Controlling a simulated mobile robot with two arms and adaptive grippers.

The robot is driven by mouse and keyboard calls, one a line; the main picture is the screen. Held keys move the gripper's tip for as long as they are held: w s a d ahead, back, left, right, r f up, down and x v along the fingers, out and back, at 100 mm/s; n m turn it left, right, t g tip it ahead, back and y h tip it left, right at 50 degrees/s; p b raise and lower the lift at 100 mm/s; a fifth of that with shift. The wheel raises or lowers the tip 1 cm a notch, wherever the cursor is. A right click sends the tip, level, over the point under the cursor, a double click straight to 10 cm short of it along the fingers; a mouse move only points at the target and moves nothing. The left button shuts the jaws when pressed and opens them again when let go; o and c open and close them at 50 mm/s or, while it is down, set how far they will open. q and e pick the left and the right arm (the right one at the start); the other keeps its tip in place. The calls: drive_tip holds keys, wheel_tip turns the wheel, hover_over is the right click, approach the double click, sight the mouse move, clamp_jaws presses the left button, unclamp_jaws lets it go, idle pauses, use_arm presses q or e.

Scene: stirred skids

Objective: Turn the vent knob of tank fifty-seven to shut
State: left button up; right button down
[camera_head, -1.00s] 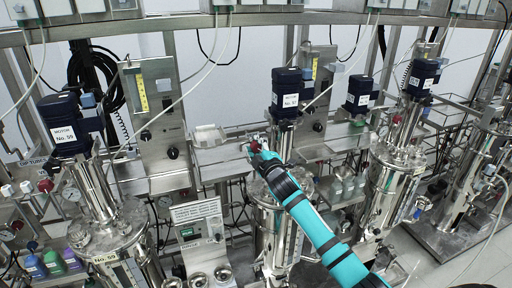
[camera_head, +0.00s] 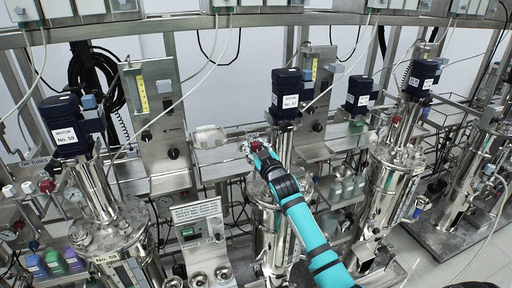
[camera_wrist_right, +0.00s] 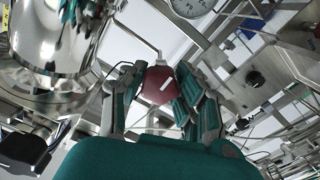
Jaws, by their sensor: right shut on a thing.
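The vent knob (camera_wrist_right: 160,85) is red with a white mark, and in the right wrist view it sits between the fingers of my right gripper (camera_wrist_right: 152,92). The gripper is shut on it, with a finger on each side. In the head view the right gripper (camera_head: 258,150) reaches the knob beside the tank under the motor labelled No. 57 (camera_head: 287,95). The fingers and arm hide most of the knob there. The white mark lies at a slant in the wrist view. My left gripper is in neither view.
The shiny tank body (camera_wrist_right: 55,50) stands at the left there. The motor labelled No. 59 (camera_head: 68,122) and its tank are at the left in the head view. Pipes and steel frames crowd the space around my arm.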

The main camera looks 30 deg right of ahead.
drive_tip(key=shift+f+m, duration=0.15)
drive_tip(key=shift+m, duration=0.35)
drive_tip(key=c, duration=0.9)
unclamp_jaws()
drive_tip(key=shift+s, duration=0.15)
drive_tip(key=v, duration=1.2)
